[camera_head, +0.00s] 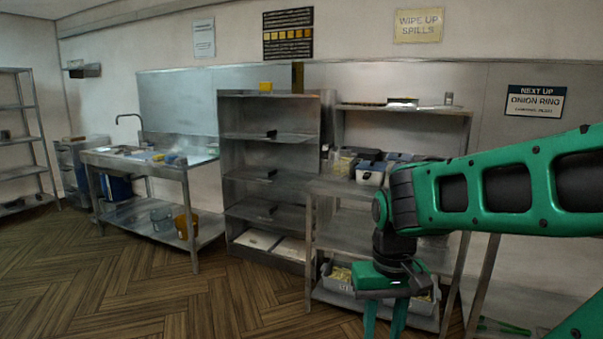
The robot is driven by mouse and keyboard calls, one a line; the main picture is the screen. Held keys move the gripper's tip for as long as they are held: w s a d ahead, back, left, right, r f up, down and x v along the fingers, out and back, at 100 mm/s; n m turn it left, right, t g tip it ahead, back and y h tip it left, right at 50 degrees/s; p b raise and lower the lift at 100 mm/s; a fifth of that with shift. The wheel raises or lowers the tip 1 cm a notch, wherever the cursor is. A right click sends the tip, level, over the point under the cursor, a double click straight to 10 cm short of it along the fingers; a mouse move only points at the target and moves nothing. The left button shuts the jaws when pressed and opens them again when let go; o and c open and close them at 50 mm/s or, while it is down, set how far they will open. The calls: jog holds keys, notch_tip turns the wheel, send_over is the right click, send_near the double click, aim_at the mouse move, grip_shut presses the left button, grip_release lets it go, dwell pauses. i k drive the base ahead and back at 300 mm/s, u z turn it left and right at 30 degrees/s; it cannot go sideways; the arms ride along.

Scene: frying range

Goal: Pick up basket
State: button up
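My green gripper (385,322) points down at the lower right of the head view, in front of the steel shelf unit. Its two fingers stand apart with a gap between them, and nothing shows between them. The finger ends reach the bottom edge of the picture. I cannot identify a frying basket for certain. A grey bin or basket (340,289) with pale yellow contents sits on the low shelf, left of and behind my gripper. Another similar one (424,307) is partly hidden by my gripper.
A steel sink table (150,165) stands left, with an orange bucket (186,226) below. A tall rack (270,150) holds small dark items. Containers (371,172) crowd the right unit's worktop. Wood floor (130,290) is clear at front left.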

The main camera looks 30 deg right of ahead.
aim_at(340, 165)
jog(key=u, duration=0.4)
jog(key=k, duration=0.55)
jog(key=u, duration=0.3)
jog(key=i, duration=0.9)
jog(key=z, duration=0.8)
jog(key=i, duration=1.05)
jog(key=z, duration=1.15)
jog(key=i, duration=0.8)
jog(key=z, duration=0.6)
